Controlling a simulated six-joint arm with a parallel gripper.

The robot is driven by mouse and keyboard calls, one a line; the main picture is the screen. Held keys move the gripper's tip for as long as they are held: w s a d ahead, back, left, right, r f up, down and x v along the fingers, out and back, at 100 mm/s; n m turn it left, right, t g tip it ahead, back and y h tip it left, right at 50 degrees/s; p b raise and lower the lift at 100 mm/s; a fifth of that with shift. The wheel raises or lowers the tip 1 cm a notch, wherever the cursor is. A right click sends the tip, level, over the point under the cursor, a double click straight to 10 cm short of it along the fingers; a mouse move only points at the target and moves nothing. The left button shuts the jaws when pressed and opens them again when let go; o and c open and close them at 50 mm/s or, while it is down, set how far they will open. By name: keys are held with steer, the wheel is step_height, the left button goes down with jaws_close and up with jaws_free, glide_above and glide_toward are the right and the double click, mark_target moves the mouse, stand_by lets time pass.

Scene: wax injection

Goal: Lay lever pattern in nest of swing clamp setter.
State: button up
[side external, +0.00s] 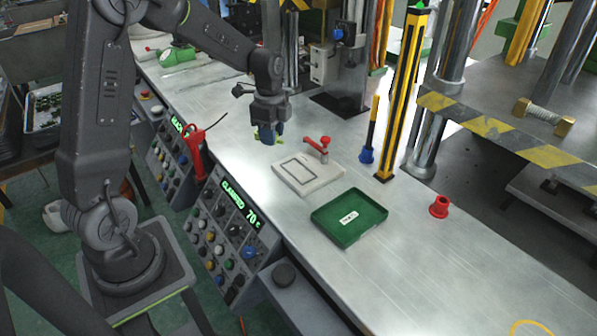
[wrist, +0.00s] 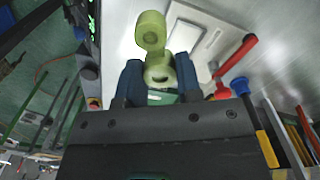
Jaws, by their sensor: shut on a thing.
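My gripper (side external: 268,138) is shut on the lever pattern, a yellow-green part with round ends. In the wrist view the lever pattern (wrist: 152,45) stands out between the blue fingers of my gripper (wrist: 160,82), one round end pointing away. In the side view only small green bits of it show around the fingers. The swing clamp setter (side external: 300,186) is a pale plate with a dark outlined rectangle as its nest and a red-handled clamp arm (side external: 318,149) at its back. My gripper is above the table, behind and left of the setter, and apart from it. The setter (wrist: 215,22) shows partly behind the pattern.
A green labelled tray (side external: 349,217) lies in front of the setter. A red cup-shaped part (side external: 439,206), a blue-based holder (side external: 367,152) and a yellow-black post (side external: 403,95) stand to the right. Control panels (side external: 222,235) line the table's left edge.

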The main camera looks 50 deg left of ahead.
steer(key=a+m, duration=0.1)
steer(key=m, duration=0.1)
steer(key=s+a+r+m, duration=0.1)
steer(key=a+m, duration=0.1)
steer(key=s+a+m, duration=0.1)
steer(key=shift+s+a+r+m, duration=0.1)
steer(key=shift+a+r+m, duration=0.05)
steer(key=shift+r+m, duration=0.2)
glide_above(299, 172)
step_height(299, 172, down, 7)
steer(key=shift+f, duration=1.95)
steer(key=o, duration=0.9)
